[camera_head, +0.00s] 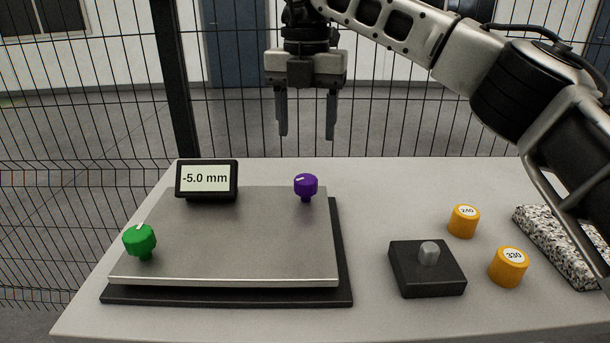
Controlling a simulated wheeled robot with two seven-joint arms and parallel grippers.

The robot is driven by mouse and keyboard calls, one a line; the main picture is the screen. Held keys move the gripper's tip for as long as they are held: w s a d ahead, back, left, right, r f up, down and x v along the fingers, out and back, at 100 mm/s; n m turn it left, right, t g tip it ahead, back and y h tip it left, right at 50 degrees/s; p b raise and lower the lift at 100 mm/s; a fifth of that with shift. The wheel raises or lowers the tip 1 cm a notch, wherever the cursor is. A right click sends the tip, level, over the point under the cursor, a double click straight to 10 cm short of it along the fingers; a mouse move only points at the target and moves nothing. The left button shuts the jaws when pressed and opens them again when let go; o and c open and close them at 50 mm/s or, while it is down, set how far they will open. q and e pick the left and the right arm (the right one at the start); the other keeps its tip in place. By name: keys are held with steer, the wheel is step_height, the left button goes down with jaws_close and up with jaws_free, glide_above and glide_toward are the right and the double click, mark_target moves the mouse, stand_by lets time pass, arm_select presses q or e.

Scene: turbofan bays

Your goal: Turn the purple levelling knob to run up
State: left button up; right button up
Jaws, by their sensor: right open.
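The purple levelling knob (306,186) stands at the back right corner of a grey metal plate (240,235), with a white mark on its top. A green knob (139,240) stands at the plate's front left corner. A small display (207,179) at the plate's back left reads "-5.0 mm". My right gripper (307,137) points down with its two fingers apart and nothing between them. In the picture it is above the purple knob and apart from it. My left gripper is not in view.
A black block (408,277) with a grey peg (429,252) sits right of the plate. Orange cylinders marked "240" (463,221) and "330" (509,266) stand beside it. A speckled slab (565,245) lies at the right. A wire fence (110,130) rises behind the table (380,190).

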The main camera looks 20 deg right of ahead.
mark_target(306, 178)
step_height(306, 178, down, 10)
steer(key=shift+r, duration=0.2)
steer(key=c, duration=1)
